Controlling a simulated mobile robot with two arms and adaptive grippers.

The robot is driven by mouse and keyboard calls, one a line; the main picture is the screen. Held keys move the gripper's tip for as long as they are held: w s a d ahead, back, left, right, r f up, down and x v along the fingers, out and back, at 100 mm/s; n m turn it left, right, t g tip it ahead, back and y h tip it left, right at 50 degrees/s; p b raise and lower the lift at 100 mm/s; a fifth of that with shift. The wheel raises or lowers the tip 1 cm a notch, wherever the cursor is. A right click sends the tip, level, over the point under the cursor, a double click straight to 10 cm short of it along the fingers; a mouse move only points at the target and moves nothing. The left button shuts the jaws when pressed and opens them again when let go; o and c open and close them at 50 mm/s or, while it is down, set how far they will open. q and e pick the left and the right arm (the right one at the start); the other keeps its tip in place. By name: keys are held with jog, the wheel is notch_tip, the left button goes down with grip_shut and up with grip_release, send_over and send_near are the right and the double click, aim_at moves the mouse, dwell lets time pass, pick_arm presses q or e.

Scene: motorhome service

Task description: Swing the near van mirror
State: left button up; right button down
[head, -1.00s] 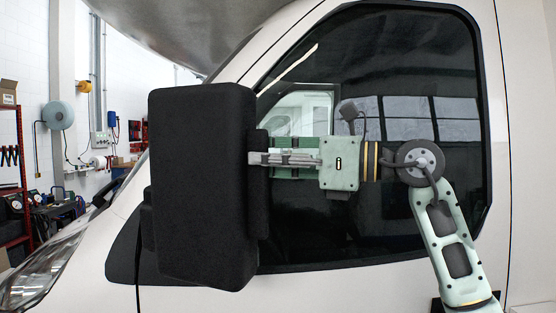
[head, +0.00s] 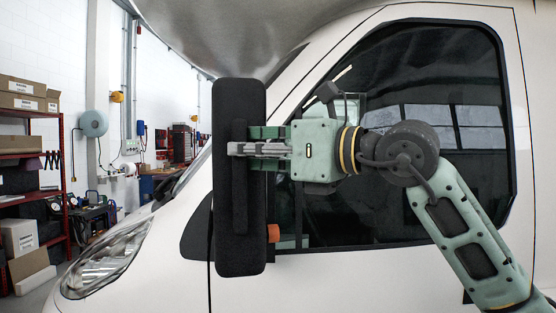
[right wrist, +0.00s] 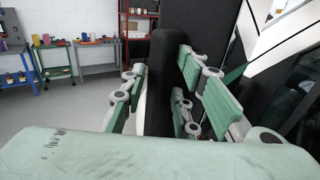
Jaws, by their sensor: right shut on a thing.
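The near van mirror (head: 240,215) is a tall black housing at the front corner of the van's side window. The other finger is mostly hidden in the head view. In the right wrist view the dark mirror (right wrist: 160,80) stands between the fingers of the gripper (right wrist: 158,82). An orange piece (head: 273,233) shows beside the mirror's lower right edge. My left gripper is not in view.
The white van door (head: 350,280) and dark window (head: 400,85) lie close behind my right arm. The headlight (head: 105,260) is at lower left. A red shelf (head: 67,185) with boxes stands further left. Open floor (right wrist: 80,110) shows in the right wrist view.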

aim_at(221, 149)
jog(key=shift+t, duration=0.4)
jog(key=a+b, duration=0.1)
jog(key=a, duration=0.1)
jog(key=s+a+b, duration=0.1)
jog(key=a, duration=0.1)
jog(key=shift+a, duration=0.4)
jog(key=c, duration=2.4)
grip_release()
jog(key=shift+s+r+h, duration=0.15)
jog(key=shift+r+h, duration=0.1)
jog(key=shift+h, duration=0.05)
jog(key=shift+o, duration=1.1)
jog(key=shift+a, duration=0.1)
jog(key=o, duration=0.4)
jog(key=shift+w+f+m, duration=0.25)
jog(key=shift+w+m, duration=0.05)
jog(key=shift+w, duration=0.3)
jog(key=shift+c, duration=0.2)
jog(key=shift+o, duration=1.2)
jog(key=shift+s+a, duration=0.1)
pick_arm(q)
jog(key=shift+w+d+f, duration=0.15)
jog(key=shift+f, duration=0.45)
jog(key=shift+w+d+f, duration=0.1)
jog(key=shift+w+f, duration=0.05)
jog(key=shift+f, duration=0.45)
